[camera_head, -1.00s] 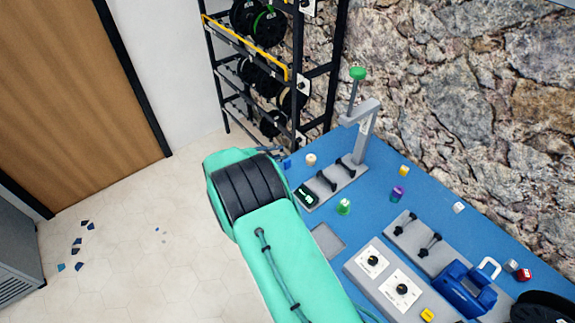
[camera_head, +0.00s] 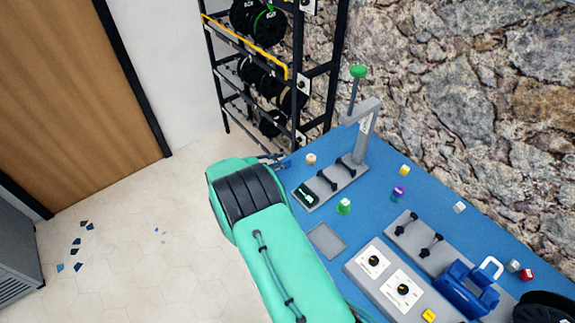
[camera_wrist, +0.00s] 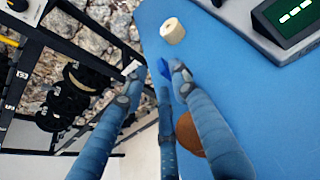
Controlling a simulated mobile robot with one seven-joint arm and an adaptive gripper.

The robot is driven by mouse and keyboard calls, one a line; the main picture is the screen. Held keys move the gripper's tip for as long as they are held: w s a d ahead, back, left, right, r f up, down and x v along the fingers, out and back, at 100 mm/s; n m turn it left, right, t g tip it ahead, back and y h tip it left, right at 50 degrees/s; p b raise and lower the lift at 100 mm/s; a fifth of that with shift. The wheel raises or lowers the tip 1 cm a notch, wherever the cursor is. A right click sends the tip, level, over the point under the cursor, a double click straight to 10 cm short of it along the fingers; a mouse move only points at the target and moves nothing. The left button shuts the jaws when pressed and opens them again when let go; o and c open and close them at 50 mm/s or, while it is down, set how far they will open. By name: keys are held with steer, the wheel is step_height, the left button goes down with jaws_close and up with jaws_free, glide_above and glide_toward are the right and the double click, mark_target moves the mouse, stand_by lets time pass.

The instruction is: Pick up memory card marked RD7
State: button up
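My gripper (camera_wrist: 156,72) is open, its blue fingers apart at the table's edge, with nothing seen held between them. In the head view my gripper (camera_head: 278,160) shows just past my green arm, at the table's far left corner. A small dark blue flat piece (camera_wrist: 165,68) lies on the blue table between the fingers, close to the right one; it may be a memory card. It also shows as a blue spot (camera_head: 287,163) in the head view. I cannot read RD7 on anything.
A cream cylinder (camera_wrist: 172,31) stands beyond the fingers. A brown round thing (camera_wrist: 188,133) is partly behind the right finger. A grey device with a display (camera_wrist: 294,12) is to the right. The black spool rack (camera_head: 299,70) stands close behind the table corner.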

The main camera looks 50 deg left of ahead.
steer(key=shift+w+f, duration=1.15)
steer(key=shift+w, duration=0.25)
steer(key=c, duration=0.6)
